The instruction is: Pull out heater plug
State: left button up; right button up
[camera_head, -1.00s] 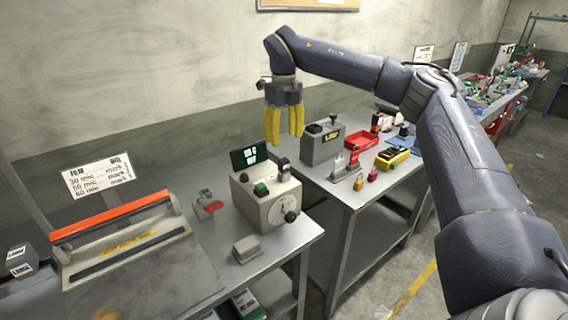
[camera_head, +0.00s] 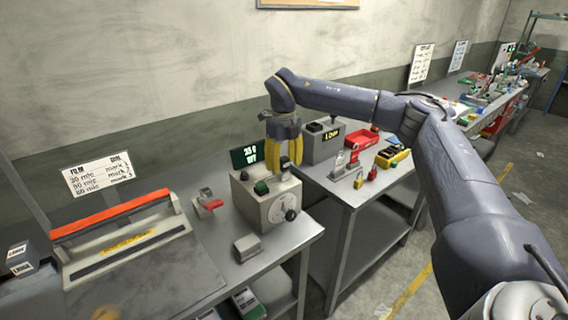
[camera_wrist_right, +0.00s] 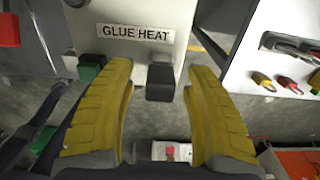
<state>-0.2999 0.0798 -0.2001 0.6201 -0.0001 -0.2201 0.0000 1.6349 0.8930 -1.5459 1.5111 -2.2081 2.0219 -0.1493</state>
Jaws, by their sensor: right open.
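The grey control box (camera_head: 267,203) with a dial on its front stands on the left bench. In the right wrist view its pale panel carries a label reading GLUE HEAT (camera_wrist_right: 136,33). A black block-shaped plug (camera_wrist_right: 160,82) sits just below that label. My right gripper (camera_wrist_right: 162,100) is open, with its yellow fingers on either side of the plug and visible gaps to it. In the head view the right gripper (camera_head: 285,160) points down over the back of the box, and its fingertips partly hide the plug area. My left gripper is not in view.
A sealer with an orange bar (camera_head: 110,214) lies at the left. A small grey block (camera_head: 247,248) and a red-tipped clamp (camera_head: 209,200) lie near the box. The right bench holds a LOW-marked grey unit (camera_head: 321,143) and a red tray (camera_head: 361,140).

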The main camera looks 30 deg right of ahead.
aim_at(284, 158)
jog(key=shift+c, duration=0.3)
grip_shut()
jog(key=shift+r, duration=0.7)
dwell(0.7)
jog(key=shift+r, duration=1.8)
jog(key=shift+r, duration=0.2)
jog(key=shift+r, duration=1.35)
